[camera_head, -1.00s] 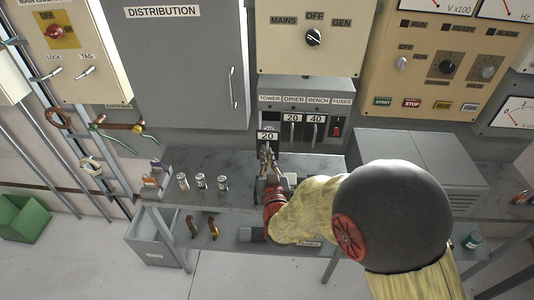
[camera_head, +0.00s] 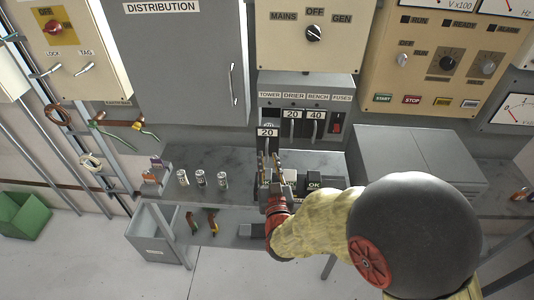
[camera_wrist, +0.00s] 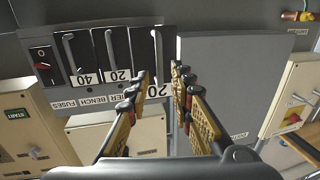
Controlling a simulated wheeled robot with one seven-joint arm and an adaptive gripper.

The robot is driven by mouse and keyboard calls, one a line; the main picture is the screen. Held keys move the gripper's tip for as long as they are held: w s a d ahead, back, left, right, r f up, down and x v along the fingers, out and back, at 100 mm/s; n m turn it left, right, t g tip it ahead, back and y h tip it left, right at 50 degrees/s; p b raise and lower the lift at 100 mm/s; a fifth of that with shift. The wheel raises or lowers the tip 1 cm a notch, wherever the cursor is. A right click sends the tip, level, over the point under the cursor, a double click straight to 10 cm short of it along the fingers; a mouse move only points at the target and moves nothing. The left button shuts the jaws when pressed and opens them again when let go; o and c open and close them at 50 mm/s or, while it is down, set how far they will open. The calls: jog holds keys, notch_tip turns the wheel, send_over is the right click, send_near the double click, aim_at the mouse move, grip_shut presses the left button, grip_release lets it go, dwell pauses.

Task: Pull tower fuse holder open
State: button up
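The tower fuse holder (camera_head: 267,132) is the leftmost holder in the grey fuse panel, with a white 20 label. It stands out lower and further forward than its neighbours, with a dark gap and part of a fuse showing above it. My gripper (camera_head: 270,158) is just below and in front of it, fingers apart. In the wrist view the open fingertips (camera_wrist: 162,75) lie on either side of the tower holder's handle (camera_wrist: 156,48), with a gap and no clear contact. The lower handle is partly hidden by my fingers in the head view.
The dryer holder (camera_head: 292,115) and bench holder (camera_head: 316,115) sit flush beside it, with a red switch (camera_head: 337,125) at the right. Several small cylinders (camera_head: 200,179) stand on the grey shelf (camera_head: 235,162) below. A grey box (camera_head: 420,158) stands to the right.

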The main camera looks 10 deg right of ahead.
jog(key=s, duration=0.7)
jog(key=shift+s+a, duration=0.25)
jog(key=shift+a, duration=0.2)
jog(key=shift+f, duration=0.1)
jog(key=s+a+f+n+g+y, duration=0.15)
jog(key=a+f+g, duration=0.3)
jog(key=f, duration=0.65)
jog(key=s+a+f+g+y, duration=0.2)
jog(key=s+a+g+y, duration=0.1)
jog(key=s+g, duration=0.35)
jog(key=s+d+r+n+g+h, duration=0.15)
jog(key=s+d+r+g, duration=0.35)
jog(key=s+r, duration=0.65)
jog(key=d+r+t, duration=0.2)
jog(key=d+r, duration=0.1)
jog(key=r, duration=0.2)
jog(key=d+r+m+t, duration=0.1)
jog(key=d+r, duration=0.3)
jog(key=r, duration=0.2)
jog(key=shift+w+r+m+t+h, duration=0.15)
jog(key=shift+r+m+t+h, duration=0.15)
jog(key=shift+t+h, duration=0.1)
